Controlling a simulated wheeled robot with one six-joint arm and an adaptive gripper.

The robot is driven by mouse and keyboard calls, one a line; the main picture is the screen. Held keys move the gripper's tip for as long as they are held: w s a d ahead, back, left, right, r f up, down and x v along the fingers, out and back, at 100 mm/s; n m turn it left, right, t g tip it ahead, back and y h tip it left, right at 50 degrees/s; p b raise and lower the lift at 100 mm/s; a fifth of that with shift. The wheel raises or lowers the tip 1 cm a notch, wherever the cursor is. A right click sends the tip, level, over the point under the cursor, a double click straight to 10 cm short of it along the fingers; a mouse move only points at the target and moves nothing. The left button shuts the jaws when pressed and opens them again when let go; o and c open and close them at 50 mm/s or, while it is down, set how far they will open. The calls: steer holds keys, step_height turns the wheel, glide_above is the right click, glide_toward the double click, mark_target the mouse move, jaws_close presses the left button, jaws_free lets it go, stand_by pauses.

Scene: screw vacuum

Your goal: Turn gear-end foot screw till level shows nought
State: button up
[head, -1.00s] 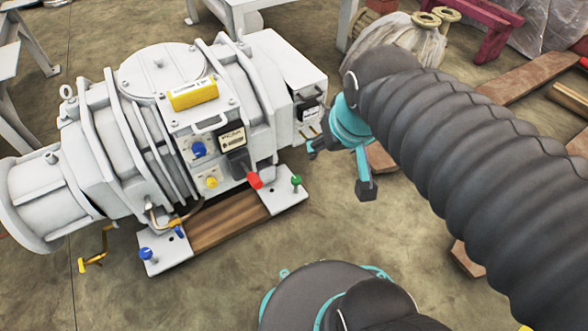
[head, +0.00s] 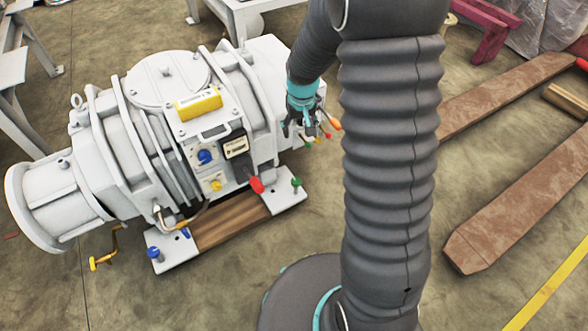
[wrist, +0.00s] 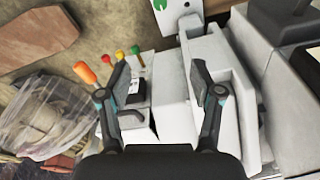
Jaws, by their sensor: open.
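The grey screw vacuum pump (head: 120,130) lies on a wooden base with white foot plates. A yellow level (head: 198,104) sits on top; its reading is too small to make out. A blue-headed foot screw (head: 153,252) stands on the left foot plate and a green-headed one (head: 296,182) on the right plate. The green one also shows at the top of the wrist view (wrist: 160,4). I cannot tell which end is the gear end. My gripper (head: 305,132) is over the pump's right end, apart from both screws. In the wrist view my gripper (wrist: 161,80) is open and empty.
An orange handle (wrist: 84,72) and small coloured knobs stick out at the pump's right end, close to my gripper.

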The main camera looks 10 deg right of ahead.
steer(key=g+p, duration=0.2)
glide_above(296, 180)
step_height(296, 180, down, 16)
step_height(296, 180, down, 14)
steer(key=shift+f, duration=0.15)
steer(key=c, duration=1.1)
steer(key=shift+f+m+b, duration=0.2)
steer(key=shift+m+b, duration=0.3)
steer(key=shift+b, duration=0.35)
steer(key=shift+c, duration=0.2)
steer(key=shift+r+m, duration=0.2)
steer(key=shift+m, duration=0.3)
steer(key=o, duration=1.1)
steer(key=shift+o, duration=0.2)
